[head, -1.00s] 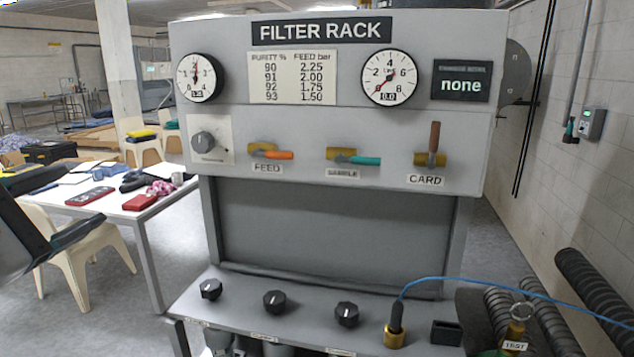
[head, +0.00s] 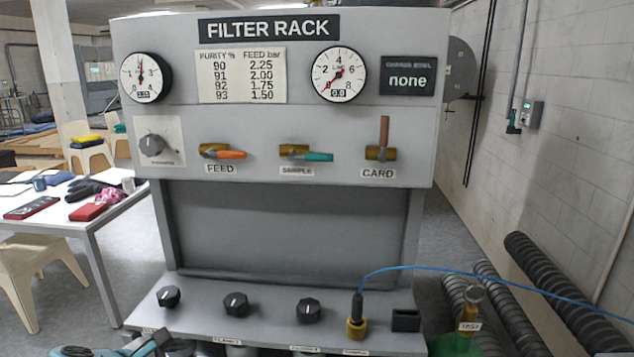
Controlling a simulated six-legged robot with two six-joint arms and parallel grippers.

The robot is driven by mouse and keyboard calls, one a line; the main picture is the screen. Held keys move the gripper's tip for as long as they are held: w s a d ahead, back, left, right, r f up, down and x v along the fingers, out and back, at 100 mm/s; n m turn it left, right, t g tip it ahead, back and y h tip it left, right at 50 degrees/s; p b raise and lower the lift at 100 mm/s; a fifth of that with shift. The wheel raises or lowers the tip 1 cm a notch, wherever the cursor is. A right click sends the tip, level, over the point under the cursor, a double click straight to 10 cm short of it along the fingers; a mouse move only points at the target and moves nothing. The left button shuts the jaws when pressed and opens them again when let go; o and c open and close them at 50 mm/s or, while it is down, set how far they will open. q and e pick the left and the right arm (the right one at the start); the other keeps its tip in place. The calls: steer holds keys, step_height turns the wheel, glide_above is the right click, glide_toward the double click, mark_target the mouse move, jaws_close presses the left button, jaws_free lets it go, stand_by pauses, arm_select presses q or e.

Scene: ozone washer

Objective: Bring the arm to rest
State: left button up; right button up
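Part of my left arm shows at the bottom left edge of the head view, in front of the rack's shelf. The dark and teal end of my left gripper (head: 150,344) is cut off by the frame, so I cannot tell whether it is open or shut. Nothing is seen held in it. My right gripper is not in view. The filter rack (head: 285,225) stands ahead, with an orange feed handle (head: 231,155), a teal sample handle (head: 318,157) and an upright brown card handle (head: 384,130).
Several black knobs (head: 235,305) and a brass fitting (head: 355,328) with a blue tube (head: 470,270) are on the shelf. A table (head: 125,202) and a pale chair (head: 30,270) stand left. Black corrugated hoses (head: 550,280) lie right by the wall.

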arm_select(q)
steer(key=s+d+f+m+g, duration=0.2)
steer(key=s+d+f, duration=0.1)
steer(key=f, duration=0.4)
steer(key=s+d+f+m+g, duration=0.1)
steer(key=s+d+f+g, duration=0.15)
steer(key=f, duration=0.35)
steer(key=s+d+f+m+g, duration=0.1)
steer(key=s+d+f+m, duration=0.1)
steer(key=s+f, duration=0.35)
steer(key=s+d+f+m+g+y, duration=0.1)
steer(key=s+d+f+m, duration=0.5)
steer(key=s+f+m, duration=0.6)
steer(key=s+m+g, duration=0.1)
steer(key=m, duration=0.2)
steer(key=shift+s+f+g, duration=0.25)
steer(key=shift+f+g, duration=0.1)
steer(key=shift+s, duration=0.1)
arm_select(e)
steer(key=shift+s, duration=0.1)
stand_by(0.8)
